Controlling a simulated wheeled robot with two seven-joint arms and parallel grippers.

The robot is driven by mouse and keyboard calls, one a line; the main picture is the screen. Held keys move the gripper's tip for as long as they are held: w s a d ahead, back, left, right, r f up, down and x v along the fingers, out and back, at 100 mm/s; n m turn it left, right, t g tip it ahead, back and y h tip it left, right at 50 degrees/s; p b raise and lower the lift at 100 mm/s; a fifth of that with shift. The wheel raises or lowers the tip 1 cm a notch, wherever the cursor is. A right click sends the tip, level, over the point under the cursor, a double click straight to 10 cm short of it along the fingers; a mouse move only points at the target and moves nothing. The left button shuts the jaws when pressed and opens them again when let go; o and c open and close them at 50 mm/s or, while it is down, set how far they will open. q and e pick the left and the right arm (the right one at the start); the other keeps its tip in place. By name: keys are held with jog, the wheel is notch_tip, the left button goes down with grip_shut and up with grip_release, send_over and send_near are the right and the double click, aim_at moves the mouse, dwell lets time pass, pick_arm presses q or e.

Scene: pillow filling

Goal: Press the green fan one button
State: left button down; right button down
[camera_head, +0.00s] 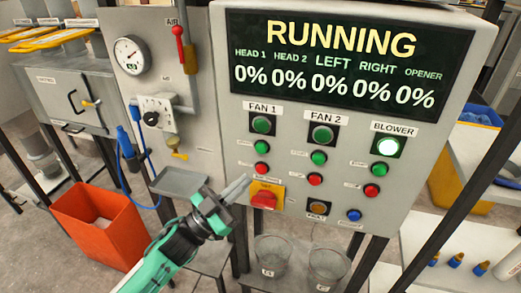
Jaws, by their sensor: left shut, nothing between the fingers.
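The control panel (219,70) fills the upper right. Under its FAN 1 label sit a large dark-green round lamp or button (262,124), a smaller green button (261,147) and a red button (261,168) in a column. The large one looks unlit. My left gripper (238,188) is shut and empty, its fingers pointing up and right. Its tips appear below and left of the small green FAN 1 button, near the red one; I cannot tell whether they touch the panel. My right gripper is out of view.
A yellow plate with a red rotary switch (264,197) is just right of my fingertips. FAN 2 (322,133) and a brightly lit BLOWER light (388,147) are to the right. The display (340,65) reads RUNNING. Clear buckets (272,256) stand below; an orange bin (98,225) is left.

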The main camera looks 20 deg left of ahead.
pick_arm(q)
jog(key=shift+w, duration=0.1)
jog(key=b, duration=0.1)
send_near(261, 148)
jog(key=w+d+r, duration=0.2)
jog(key=d+r, duration=0.1)
jog(key=d, duration=0.2)
jog(key=shift+w+a+r, duration=0.1)
jog(key=shift+w+a, duration=0.1)
jog(key=shift+w, duration=0.1)
dwell(1.0)
dwell(0.6)
jog(key=shift+w, duration=0.45)
